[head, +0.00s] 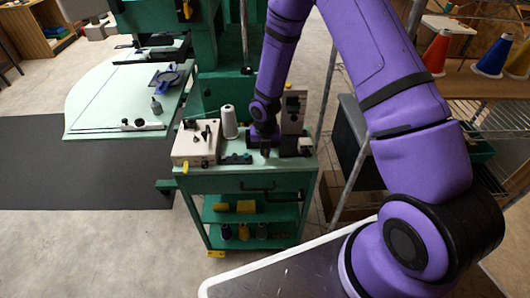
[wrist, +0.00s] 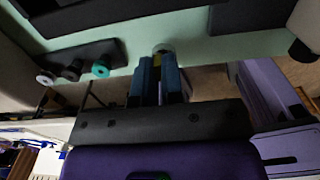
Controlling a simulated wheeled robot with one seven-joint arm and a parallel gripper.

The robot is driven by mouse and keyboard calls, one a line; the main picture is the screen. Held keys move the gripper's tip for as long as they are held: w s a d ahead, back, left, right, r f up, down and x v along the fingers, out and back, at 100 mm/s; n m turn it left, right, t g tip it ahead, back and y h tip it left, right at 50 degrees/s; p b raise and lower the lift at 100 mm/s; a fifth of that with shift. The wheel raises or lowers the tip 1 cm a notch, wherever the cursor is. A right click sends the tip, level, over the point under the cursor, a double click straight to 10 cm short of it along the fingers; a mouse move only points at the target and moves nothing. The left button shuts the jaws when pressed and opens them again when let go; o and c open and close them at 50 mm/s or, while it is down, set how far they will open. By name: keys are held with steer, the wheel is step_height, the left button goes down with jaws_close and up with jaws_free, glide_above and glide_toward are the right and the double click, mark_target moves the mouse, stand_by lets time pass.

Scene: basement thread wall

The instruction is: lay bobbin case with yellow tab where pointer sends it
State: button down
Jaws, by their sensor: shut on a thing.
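My gripper (head: 263,152) is low over the green cart top, between the white thread cone and the grey upright device. In the wrist view its two blue fingers (wrist: 160,72) are shut on a small round grey bobbin case (wrist: 163,47), with a bit of yellow showing between the fingertips. The case is at or just over the pale green surface; I cannot tell if it touches. In the head view my gripper hides it. A cream box (head: 192,150) with dark parts on top stands at the cart's left; I cannot make out a pointer's direction.
A dark holder strip (head: 236,158) lies left of my gripper; the wrist view shows white, black and teal round pieces (wrist: 99,69) along it. The white thread cone (head: 229,121) stands behind it. A grey upright device (head: 293,115) stands close on the right. The cart's front strip (head: 245,171) is clear.

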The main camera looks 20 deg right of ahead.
steer(key=shift+f, duration=0.75)
steer(key=c, duration=1.2)
jaws_free()
steer(key=shift+f, duration=0.1)
steer(key=shift+c, duration=0.2)
